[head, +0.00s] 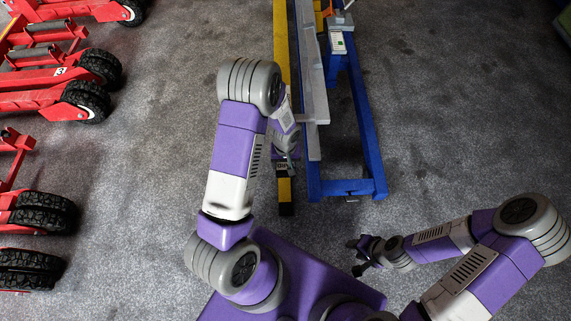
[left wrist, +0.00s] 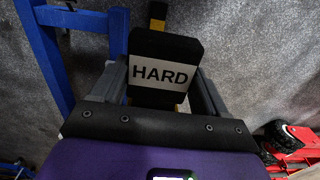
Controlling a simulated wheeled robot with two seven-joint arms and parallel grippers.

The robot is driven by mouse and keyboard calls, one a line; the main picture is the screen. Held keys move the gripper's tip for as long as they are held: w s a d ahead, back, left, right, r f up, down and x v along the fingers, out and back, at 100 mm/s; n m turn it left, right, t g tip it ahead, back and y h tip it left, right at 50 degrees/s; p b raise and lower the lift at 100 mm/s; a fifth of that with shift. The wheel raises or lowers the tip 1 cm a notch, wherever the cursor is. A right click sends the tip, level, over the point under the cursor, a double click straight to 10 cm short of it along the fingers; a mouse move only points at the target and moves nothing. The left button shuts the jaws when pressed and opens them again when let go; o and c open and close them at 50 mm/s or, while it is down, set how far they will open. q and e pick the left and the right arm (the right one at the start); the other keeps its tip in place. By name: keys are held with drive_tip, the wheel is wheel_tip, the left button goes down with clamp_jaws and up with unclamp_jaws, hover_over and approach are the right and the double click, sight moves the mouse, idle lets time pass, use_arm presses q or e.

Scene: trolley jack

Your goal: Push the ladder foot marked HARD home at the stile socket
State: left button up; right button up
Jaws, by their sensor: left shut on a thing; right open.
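The ladder foot marked HARD (left wrist: 165,72) is a black block with a white label, held between the fingers of my left gripper in the left wrist view. In the head view the foot (head: 283,166) is small and partly hidden by my left gripper (head: 287,155), just left of the blue frame. A long grey rail (head: 312,80), perhaps the ladder stile, lies along that frame. I cannot make out the stile socket or whether the foot touches it. My right gripper (head: 360,256) is open and empty at the lower right, away from the rail.
The blue frame (head: 370,150) stands right of the grey rail. A yellow bar with black sections (head: 284,50) runs along the left of the rail. Red trolley jacks (head: 60,85) with black wheels fill the left side. The grey floor at right is clear.

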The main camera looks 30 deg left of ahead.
use_arm(q)
drive_tip(key=shift+w+a, duration=0.4)
drive_tip(key=shift+w, duration=0.25)
drive_tip(key=o, duration=1.1)
drive_tip(key=shift+o, duration=0.2)
drive_tip(key=shift+r+p, duration=1.5)
drive_tip(key=shift+r, duration=2.3)
drive_tip(key=s+d+f+m+h+p, duration=0.2)
drive_tip(key=s+d+p, duration=0.4)
drive_tip(key=s+d, duration=0.9)
drive_tip(key=shift+d+f+m+h, duration=0.2)
drive_tip(key=shift+f+m+h, duration=0.15)
drive_tip(key=shift+m+h, duration=0.6)
drive_tip(key=shift+s+t, duration=0.1)
drive_tip(key=shift+t, duration=0.2)
drive_tip(key=shift+c, duration=0.5)
